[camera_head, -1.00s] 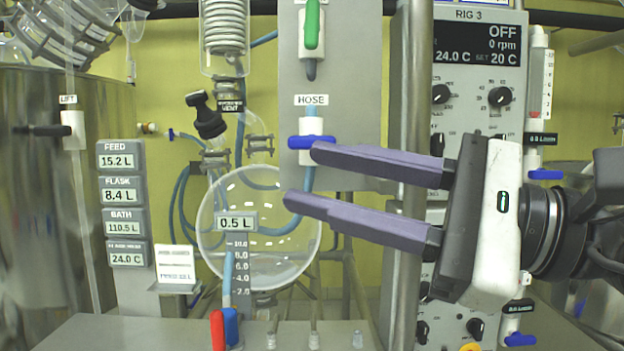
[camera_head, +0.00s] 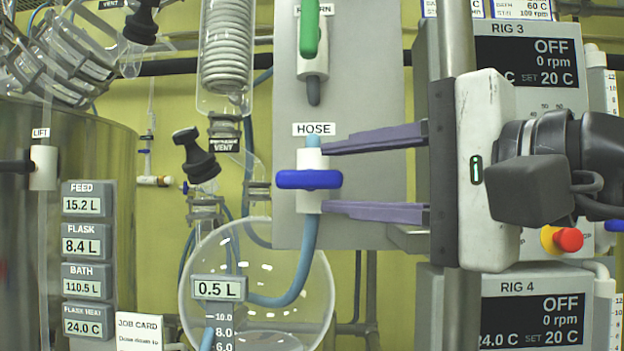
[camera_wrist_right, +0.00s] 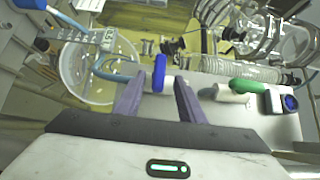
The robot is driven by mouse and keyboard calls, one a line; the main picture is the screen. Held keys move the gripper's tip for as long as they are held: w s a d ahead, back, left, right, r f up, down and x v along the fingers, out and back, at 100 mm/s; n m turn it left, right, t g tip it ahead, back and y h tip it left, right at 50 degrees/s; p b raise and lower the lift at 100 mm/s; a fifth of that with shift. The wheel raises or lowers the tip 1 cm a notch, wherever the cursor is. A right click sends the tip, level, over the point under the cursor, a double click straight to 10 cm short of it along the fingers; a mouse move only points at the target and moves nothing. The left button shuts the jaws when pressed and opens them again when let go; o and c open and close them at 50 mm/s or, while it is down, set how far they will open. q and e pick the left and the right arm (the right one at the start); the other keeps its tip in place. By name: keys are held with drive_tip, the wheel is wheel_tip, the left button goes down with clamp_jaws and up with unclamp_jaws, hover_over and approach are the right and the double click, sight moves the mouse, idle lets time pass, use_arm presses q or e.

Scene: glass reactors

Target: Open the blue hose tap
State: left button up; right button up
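The blue hose tap (camera_head: 308,180) sits on a white valve body below the HOSE label (camera_head: 314,129), on a grey panel. Its blue handle lies horizontal, across the upright hose. My right gripper (camera_head: 322,178) comes in from the right, open, with one purple finger above the handle's level and one below. The fingertips end close to the valve body's right side. In the right wrist view the blue handle (camera_wrist_right: 159,73) shows between and just beyond the two open fingers (camera_wrist_right: 160,85). I cannot tell whether they touch it. My left gripper is not in view.
A green-handled tap (camera_head: 309,30) is above on the same panel. A round glass flask (camera_head: 262,325) hangs below left, with a light blue hose (camera_head: 300,270) running to it. The RIG 3 control box (camera_head: 530,60) and a red button (camera_head: 568,239) are at the right.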

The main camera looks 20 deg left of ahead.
sight(318, 179)
drive_tip(key=x, duration=0.4)
drive_tip(key=shift+w+a, duration=0.15)
drive_tip(key=shift+a, duration=0.1)
drive_tip(key=shift+x, duration=0.75)
